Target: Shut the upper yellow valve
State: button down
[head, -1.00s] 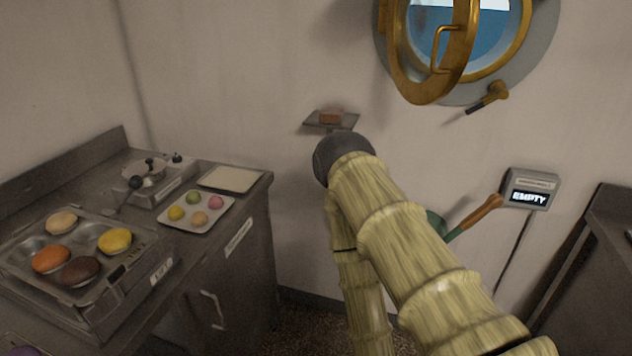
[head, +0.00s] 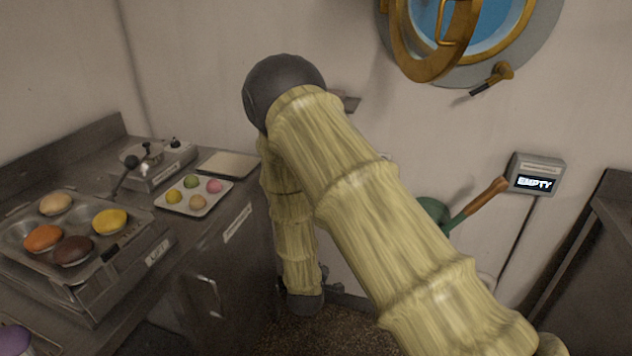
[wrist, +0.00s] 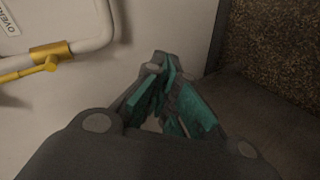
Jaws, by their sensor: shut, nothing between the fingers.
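A yellow valve (wrist: 46,60) sits on a white pipe (wrist: 95,40) at the left of the wrist view, its yellow lever pointing left and slightly down out of the picture. I cannot tell whether it is the upper one, as no second valve shows. My gripper (wrist: 164,66) points into the picture's middle with its teal-padded fingers shut and empty. It is right of the valve and appears apart from it. In the head view my arm hides the wall's lower part, and neither the valve nor my gripper shows.
In the head view, a counter with a muffin tin (head: 20,268) and macaron tray (head: 208,208) is left. A porthole (head: 548,40) is above, an "EMPTY" display (head: 537,165) right. Dark floor (wrist: 275,45) shows right of the wall.

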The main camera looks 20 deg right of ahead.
jog(key=w+a+r+n+t+h+b, duration=0.1)
jog(key=w+a+r+h, duration=0.1)
jog(key=w+r, duration=0.5)
jog(key=w+a+r+n+t+h+b, duration=0.1)
jog(key=w+a+r+t+h, duration=0.1)
jog(key=w+r, duration=0.6)
notch_tip(320, 180, up, 7)
jog(key=shift+f+t+h, duration=0.1)
jog(key=shift+t+h, duration=0.2)
jog(key=shift+h, duration=0.6)
